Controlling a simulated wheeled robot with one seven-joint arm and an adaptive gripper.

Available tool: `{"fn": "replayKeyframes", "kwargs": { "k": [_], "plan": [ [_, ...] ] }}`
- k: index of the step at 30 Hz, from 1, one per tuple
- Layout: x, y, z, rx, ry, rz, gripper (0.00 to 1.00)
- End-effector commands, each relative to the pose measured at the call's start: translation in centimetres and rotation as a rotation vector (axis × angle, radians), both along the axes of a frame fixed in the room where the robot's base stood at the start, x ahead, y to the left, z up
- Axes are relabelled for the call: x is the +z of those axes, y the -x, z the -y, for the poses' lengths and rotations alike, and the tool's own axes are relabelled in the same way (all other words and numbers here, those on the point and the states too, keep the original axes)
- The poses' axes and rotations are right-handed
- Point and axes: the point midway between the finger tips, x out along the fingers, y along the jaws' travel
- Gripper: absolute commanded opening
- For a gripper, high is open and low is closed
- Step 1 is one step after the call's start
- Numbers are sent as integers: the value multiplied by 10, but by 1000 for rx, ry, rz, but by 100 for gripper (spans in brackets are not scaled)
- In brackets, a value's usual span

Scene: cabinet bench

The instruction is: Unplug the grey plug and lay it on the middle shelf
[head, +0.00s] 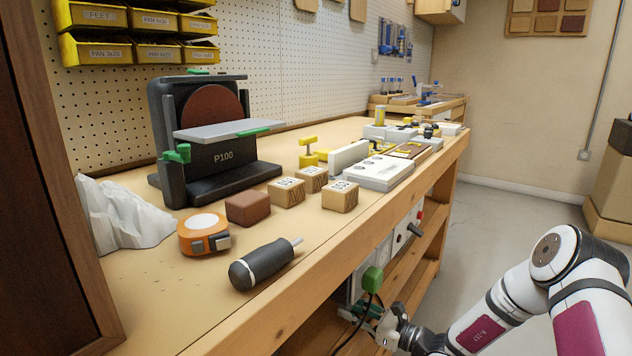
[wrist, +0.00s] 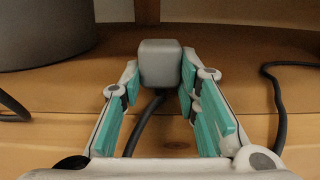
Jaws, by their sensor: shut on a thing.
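The grey plug (wrist: 160,64) is a small block with a black cord (wrist: 146,124) trailing from it toward me. My gripper (wrist: 159,84) is shut on it, with a teal finger pad at each side. Plain wood of a shelf (wrist: 65,102) lies beneath and around the plug in the wrist view. I cannot tell whether the plug touches that wood. In the head view my gripper (head: 366,322) is low beside the bench front, partly hidden by the bench edge, and the grey plug cannot be made out there. The middle shelf (head: 424,274) shows under the benchtop.
A green plug (head: 373,279) is at the white panel (head: 401,237) under the benchtop. A dark grey round object (wrist: 45,35) stands at upper left in the wrist view, and a black cable (wrist: 278,95) lies at right. The benchtop (head: 150,300) holds a sander, blocks and a screwdriver.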

Motion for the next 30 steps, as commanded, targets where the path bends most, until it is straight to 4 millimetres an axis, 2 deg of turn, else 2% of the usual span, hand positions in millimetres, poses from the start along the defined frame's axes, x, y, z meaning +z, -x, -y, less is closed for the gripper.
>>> {"fn": "replayKeyframes", "kwargs": {
  "k": [1,11,12,15,21,22,23,30],
  "plan": [
    [-12,4,2,-2,15,-22,0],
    [-15,4,2,-1,15,-24,0],
    [-15,4,2,-1,15,-24,31],
    [-15,4,2,-1,14,-25,52],
    [-14,3,2,-4,13,-25,52],
    [-15,3,2,-4,13,-26,47],
    [-15,3,2,-4,13,-26,51],
    [-14,4,6,-7,13,-26,51]
  ]
}}
